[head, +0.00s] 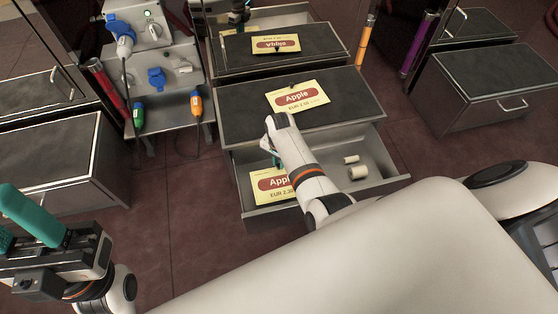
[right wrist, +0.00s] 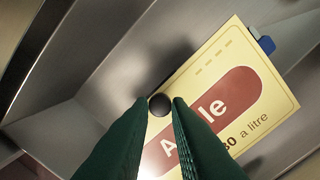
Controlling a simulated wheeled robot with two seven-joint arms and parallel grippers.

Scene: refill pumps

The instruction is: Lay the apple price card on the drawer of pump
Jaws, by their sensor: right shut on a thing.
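A yellow apple price card (head: 268,190) with a red label shows inside the open drawer (head: 258,215) of the middle cabinet, partly covered by my right arm. My right gripper (head: 276,161) reaches down into the drawer, its fingers mostly hidden in the head view. In the right wrist view its green fingers (right wrist: 165,108) are shut on a dark round knob (right wrist: 159,105) at the edge of the apple card (right wrist: 245,85). I cannot tell whether the card touches the drawer floor. My left gripper (head: 18,226) is at the lower left, fingers apart and empty.
Small pale cylinders (head: 357,172) sit in the drawer's right part. A grey stand with blue, green and orange connectors (head: 155,75) is left. Side cabinets (head: 490,75) flank it.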

